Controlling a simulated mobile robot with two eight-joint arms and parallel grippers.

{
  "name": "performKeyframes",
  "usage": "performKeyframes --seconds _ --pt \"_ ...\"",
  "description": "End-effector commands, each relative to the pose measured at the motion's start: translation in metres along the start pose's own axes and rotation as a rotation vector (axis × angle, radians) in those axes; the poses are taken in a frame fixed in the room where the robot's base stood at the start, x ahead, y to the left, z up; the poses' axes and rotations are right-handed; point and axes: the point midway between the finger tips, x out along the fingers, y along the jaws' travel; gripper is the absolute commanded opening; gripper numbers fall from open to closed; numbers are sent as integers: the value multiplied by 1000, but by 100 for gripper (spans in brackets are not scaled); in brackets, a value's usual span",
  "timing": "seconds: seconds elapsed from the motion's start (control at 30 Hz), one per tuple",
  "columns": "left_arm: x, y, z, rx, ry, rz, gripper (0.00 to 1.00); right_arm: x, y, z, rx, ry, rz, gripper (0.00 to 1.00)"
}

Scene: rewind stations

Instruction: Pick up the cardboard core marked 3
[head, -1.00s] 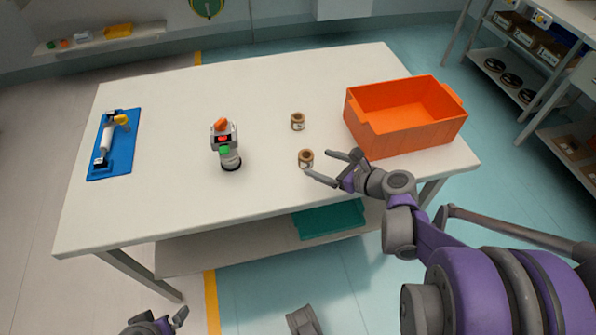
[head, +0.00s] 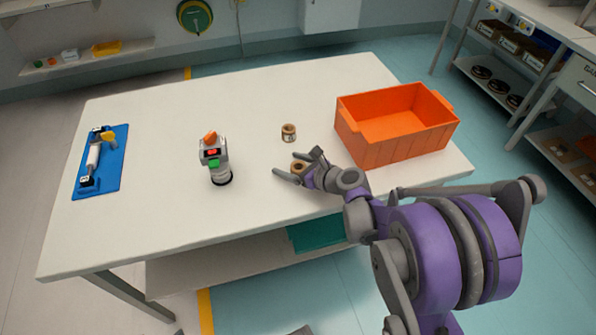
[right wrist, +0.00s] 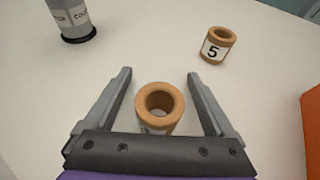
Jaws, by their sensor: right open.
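A small cardboard core (head: 298,168) stands upright on the white table. In the right wrist view this core (right wrist: 160,103) sits between the two fingers of my open right gripper (right wrist: 158,73), with a gap on each side. Its label is mostly hidden, so its number cannot be read. In the head view my right gripper (head: 295,163) is low over the table around it. A second cardboard core (head: 289,132) stands farther back; in the right wrist view this core (right wrist: 216,45) is marked 5. My left gripper is out of view.
An orange bin (head: 398,145) stands right of the cores. A grey device (head: 216,168) with red and green parts stands to the left, and a blue board (head: 112,172) with a roller lies at the far left. The back middle of the white table (head: 240,95) is clear.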

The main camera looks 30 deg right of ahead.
Motion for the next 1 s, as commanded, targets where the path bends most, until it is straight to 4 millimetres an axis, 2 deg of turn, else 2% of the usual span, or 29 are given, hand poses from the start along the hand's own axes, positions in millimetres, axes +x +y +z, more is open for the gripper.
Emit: performKeyframes --seconds 0.17,0.2,0.67,0.87,1.0 --pt "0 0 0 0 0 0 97 1 0 0 0 0 -1 89" --pt "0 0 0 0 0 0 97 1 0 0 -1 0 -1 85" --pt "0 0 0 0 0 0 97 0 0 0 -1 0 -1 3" --pt "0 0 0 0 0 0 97 0 0 0 -1 0 -1 1" --pt "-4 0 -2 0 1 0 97 -4 0 10 -1 0 -1 1"
